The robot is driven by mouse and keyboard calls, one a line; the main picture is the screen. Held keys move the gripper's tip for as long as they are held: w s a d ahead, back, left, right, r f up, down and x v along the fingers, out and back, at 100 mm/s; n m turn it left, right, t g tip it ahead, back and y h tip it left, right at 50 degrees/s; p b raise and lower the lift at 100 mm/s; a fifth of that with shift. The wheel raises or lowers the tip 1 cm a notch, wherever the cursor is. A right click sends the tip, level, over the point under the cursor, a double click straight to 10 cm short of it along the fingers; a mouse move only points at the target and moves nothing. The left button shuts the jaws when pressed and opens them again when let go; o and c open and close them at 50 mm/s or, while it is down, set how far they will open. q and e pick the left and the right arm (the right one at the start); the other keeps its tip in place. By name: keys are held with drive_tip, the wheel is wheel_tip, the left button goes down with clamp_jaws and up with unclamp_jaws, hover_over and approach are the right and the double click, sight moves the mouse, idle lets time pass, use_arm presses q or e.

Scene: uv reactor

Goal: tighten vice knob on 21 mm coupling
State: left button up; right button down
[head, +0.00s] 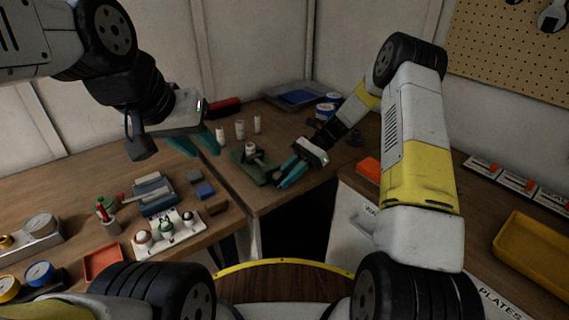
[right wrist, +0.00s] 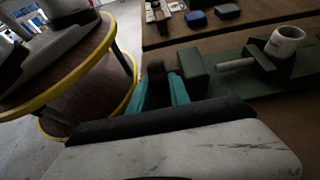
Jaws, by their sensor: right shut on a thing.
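The green vice (head: 262,165) stands on the wooden bench near the corner. The white coupling (head: 250,148) sits upright in it; in the right wrist view the coupling (right wrist: 286,42) is a pale open ring between green blocks. My right gripper (head: 287,178) is at the vice's near right end, its teal fingers low beside it. In the right wrist view the fingers are shut on a dark vice knob (right wrist: 156,76), partly hidden by them. My left gripper (head: 196,143) hangs above the bench, left of the vice, with its teal fingers apart and empty.
Several white fittings (head: 240,129) stand behind the vice. A white tray with round items (head: 167,237), blue blocks (head: 204,190) and a red tray (head: 102,263) lie on the left bench. A yellow tray (head: 535,255) is at right.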

drive_tip(key=c, duration=1.5)
unclamp_jaws()
drive_tip(key=shift+r, duration=0.1)
